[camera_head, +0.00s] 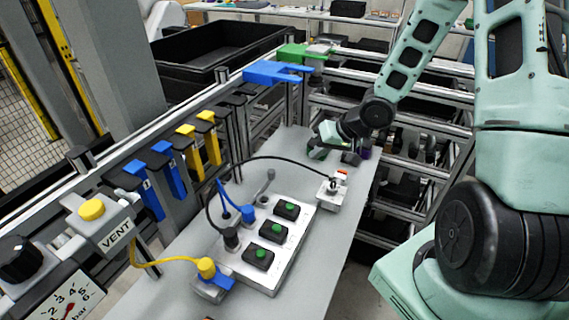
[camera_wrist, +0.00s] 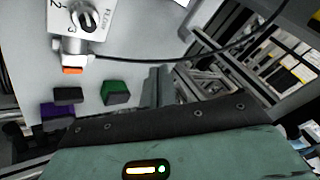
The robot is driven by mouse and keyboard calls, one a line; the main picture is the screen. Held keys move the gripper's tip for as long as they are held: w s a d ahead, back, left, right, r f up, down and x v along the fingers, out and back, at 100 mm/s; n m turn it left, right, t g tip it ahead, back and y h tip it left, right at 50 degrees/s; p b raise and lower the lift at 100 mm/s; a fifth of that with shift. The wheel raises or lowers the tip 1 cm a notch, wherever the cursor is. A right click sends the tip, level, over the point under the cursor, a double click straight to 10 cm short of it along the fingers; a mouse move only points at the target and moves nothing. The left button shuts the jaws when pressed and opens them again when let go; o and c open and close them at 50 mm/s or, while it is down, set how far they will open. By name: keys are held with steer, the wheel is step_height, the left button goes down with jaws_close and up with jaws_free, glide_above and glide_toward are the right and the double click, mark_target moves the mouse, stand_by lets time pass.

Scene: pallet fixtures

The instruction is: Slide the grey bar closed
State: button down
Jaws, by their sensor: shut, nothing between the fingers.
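I cannot tell for certain which piece is the grey bar. A small grey piece (camera_head: 318,48) beside the green bracket (camera_head: 291,53) on the back rail is one candidate. My gripper (camera_head: 326,134) is low over the far end of the grey table, well in front of that bracket and apart from it. In the wrist view my shut, empty fingers (camera_wrist: 158,86) show beside a green block (camera_wrist: 115,92). A black block (camera_wrist: 68,95) and a purple block (camera_wrist: 57,110) lie farther left. The bracket is outside the wrist view.
A blue bracket (camera_head: 272,72) sits on the rail left of the green one. A white flow valve (camera_head: 331,192) with a black hose stands on the table near my gripper. A panel with green buttons (camera_head: 268,245) is nearer. A black crate (camera_head: 190,75) stands behind the rail.

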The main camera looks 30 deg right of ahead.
steer(key=shift+d, duration=0.15)
glide_toward(271, 181)
steer(key=w+f, duration=0.1)
steer(key=w+d+f, duration=0.2)
steer(key=shift+w+f, duration=0.15)
steer(key=shift+f, duration=0.25)
steer(key=shift+w+a+f, duration=0.1)
steer(key=shift+w+a, duration=0.2)
steer(key=shift+a, duration=0.35)
steer(key=shift+s+a+f+b, duration=0.1)
steer(key=shift+s+a+b, duration=0.3)
steer(key=shift+s+a, duration=0.45)
steer(key=shift+w+a, duration=0.15)
